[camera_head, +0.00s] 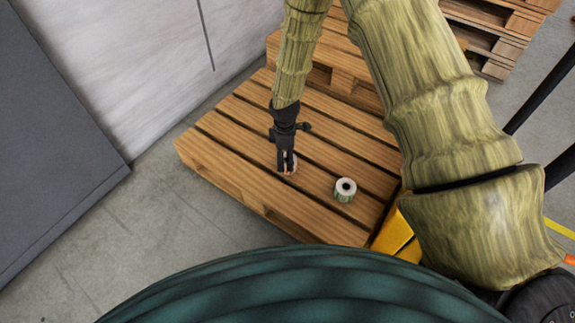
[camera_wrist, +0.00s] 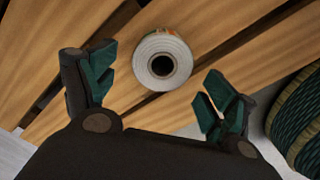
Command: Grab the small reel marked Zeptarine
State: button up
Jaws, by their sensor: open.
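My gripper (camera_head: 287,168) points down over the wooden pallet with its fingers open. In the wrist view, a small white reel with a dark core hole (camera_wrist: 146,72) lies between and slightly beyond the two spread fingers, touching neither as far as I can see. A bit of orange and green label shows at its far edge, but no name is readable. I cannot read which is Zeptarine.
The pallet (camera_head: 235,150) has gaps between its slats. More pallets (camera_head: 490,35) stand behind it. A grey panel (camera_head: 50,130) and a pale wall are at the left. A yellow part (camera_head: 393,235) touches the pallet's right side. The pallet's left part is clear.

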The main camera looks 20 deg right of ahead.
notch_tip(320, 180, down, 4)
jog(key=shift+f+b, duration=0.1)
jog(key=shift+b, duration=1.05)
jog(key=c, duration=1.2)
